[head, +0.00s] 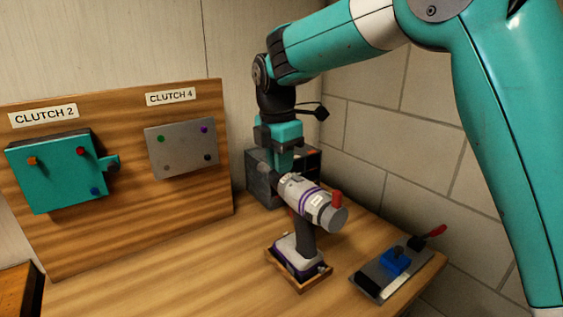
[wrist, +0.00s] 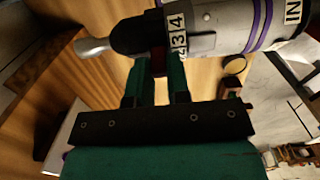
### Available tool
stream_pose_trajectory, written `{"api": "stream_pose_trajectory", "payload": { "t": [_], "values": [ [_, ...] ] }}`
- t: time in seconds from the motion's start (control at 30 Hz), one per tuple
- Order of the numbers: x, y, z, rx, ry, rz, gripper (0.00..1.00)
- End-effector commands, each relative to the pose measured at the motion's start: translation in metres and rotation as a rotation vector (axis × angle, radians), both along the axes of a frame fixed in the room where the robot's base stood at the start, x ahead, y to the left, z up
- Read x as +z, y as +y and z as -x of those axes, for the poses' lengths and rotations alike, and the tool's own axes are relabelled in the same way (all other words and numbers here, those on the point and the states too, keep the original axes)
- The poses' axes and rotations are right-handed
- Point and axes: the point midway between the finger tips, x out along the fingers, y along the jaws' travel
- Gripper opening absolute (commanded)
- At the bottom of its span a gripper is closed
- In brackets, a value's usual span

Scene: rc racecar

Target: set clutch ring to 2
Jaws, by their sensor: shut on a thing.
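A grey and white drill with purple bands (head: 300,192) stands upright on its battery base in a wooden cradle. Its body also crosses the top of the wrist view (wrist: 215,25). The clutch ring (wrist: 177,24) carries white number plates; 3 and 4 can be read. My gripper (head: 284,164) comes down from above at the drill's nose end. In the wrist view its dark green fingers (wrist: 157,72) are shut on a dark red part at the clutch ring, seemingly its tab. The ring's pointer and exact setting cannot be told.
A wooden board holds a teal panel (head: 50,172) labelled CLUTCH 2 and a grey panel (head: 180,148) labelled CLUTCH 4. A dark case (head: 262,187) stands behind the drill. A tray with a blue block (head: 396,260) lies at right. The front left table is clear.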

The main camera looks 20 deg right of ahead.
Motion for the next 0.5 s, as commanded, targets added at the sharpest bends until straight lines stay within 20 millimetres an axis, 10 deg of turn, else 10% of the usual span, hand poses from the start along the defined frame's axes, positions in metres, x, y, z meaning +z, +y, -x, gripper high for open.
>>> {"api": "stream_pose_trajectory", "payload": {
  "t": [0.1, 0.13, 0.2, 0.5],
  "values": [
    [0.0002, -0.0005, 0.0002, -0.001, 0.001, 0.0, 0.0],
    [0.0002, -0.0005, 0.0002, -0.001, 0.001, 0.0, 0.24],
    [0.0003, -0.0005, 0.0002, -0.001, 0.001, -0.001, 0.4],
    [0.0009, -0.0004, 0.0, -0.001, 0.0, -0.001, 0.43]
  ]
}}
